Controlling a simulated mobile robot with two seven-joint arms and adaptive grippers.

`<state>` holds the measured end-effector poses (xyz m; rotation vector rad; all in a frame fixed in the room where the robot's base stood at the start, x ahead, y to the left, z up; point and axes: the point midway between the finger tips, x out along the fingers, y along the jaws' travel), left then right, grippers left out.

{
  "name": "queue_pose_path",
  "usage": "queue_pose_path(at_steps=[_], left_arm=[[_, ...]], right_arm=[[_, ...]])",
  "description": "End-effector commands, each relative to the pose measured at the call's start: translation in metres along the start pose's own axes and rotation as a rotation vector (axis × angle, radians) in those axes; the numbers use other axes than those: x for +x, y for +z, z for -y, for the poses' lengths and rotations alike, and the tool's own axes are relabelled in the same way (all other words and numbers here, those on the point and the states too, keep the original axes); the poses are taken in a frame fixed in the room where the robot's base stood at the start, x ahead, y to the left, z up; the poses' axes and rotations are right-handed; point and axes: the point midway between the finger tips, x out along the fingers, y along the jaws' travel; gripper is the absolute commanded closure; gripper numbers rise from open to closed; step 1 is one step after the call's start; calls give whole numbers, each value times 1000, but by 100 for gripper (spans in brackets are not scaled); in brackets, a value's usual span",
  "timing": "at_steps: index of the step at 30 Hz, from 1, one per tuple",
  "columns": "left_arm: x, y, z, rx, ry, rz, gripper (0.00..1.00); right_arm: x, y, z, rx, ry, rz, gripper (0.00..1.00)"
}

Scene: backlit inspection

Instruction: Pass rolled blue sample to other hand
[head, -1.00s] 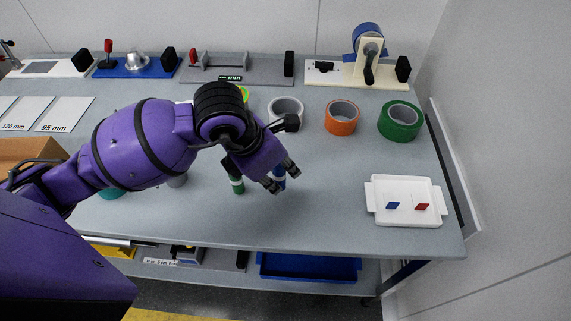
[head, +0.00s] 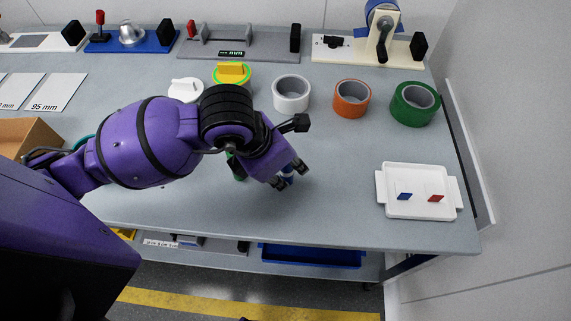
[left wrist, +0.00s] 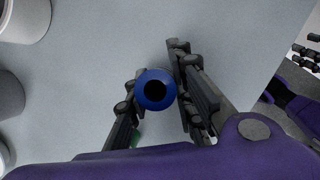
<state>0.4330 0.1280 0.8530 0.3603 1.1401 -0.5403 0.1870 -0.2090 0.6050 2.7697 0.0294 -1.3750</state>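The rolled blue sample (head: 288,179) is between the fingers of my left gripper (head: 290,175), over the middle front of the table. In the left wrist view the blue sample (left wrist: 156,78) shows end-on as a blue ring with a dark hole, flanked closely by both fingers of the left gripper (left wrist: 158,62). The left gripper looks shut on it. The fingers hide part of it in the head view. A green rolled sample (head: 238,170) stands just left of the gripper, partly hidden by it.
A white tray (head: 382,193) with a blue and a red piece is at the right. White (head: 291,106), orange (head: 338,106) and green (head: 397,108) tape rolls stand behind the gripper. Fixtures line the back edge. The table (head: 335,205) is clear between gripper and tray.

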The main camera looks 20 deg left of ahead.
Motion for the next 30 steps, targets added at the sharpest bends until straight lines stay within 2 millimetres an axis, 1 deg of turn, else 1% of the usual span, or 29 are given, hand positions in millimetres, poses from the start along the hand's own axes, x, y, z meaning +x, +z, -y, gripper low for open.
queue_pose_path(at_steps=[1, 3, 12, 14, 17, 18, 21, 22, 25, 27, 30], left_arm=[[0, 0, 0, 0, 0, 0, 68], [-1, 0, 0, 0, 0, 0, 61], [0, 0, 0, 0, 0, 0, 61], [-3, 0, -1, 1, 1, 2, 61], [-16, 1, -1, 2, 3, 4, 61], [-23, 1, -1, 2, 3, 4, 61], [-41, -8, -2, 3, 5, 0, 61], [-48, -8, -2, 0, 3, -1, 61], [-64, -9, -3, 1, 5, 5, 61], [-71, -9, -3, 1, 4, 5, 61], [-77, -11, -3, 1, 3, 4, 61]], right_arm=[[-1, 2, 0, 0, 0, 3, 60], [-1, 2, 0, 1, 1, 4, 60], [0, -1, 1, 1, -1, -1, 60], [0, -2, 1, 1, -1, -3, 60], [0, -4, 1, 2, -2, -6, 60], [0, -5, 2, 2, -2, -7, 60], [1, -5, 2, 2, -3, -9, 60], [-3, -16, 2, 2, -2, -21, 60], [-10, -32, 1, 7, -2, -42, 60], [-15, -40, 1, 10, -1, -55, 60], [-19, -42, 0, 15, 0, -58, 60]])
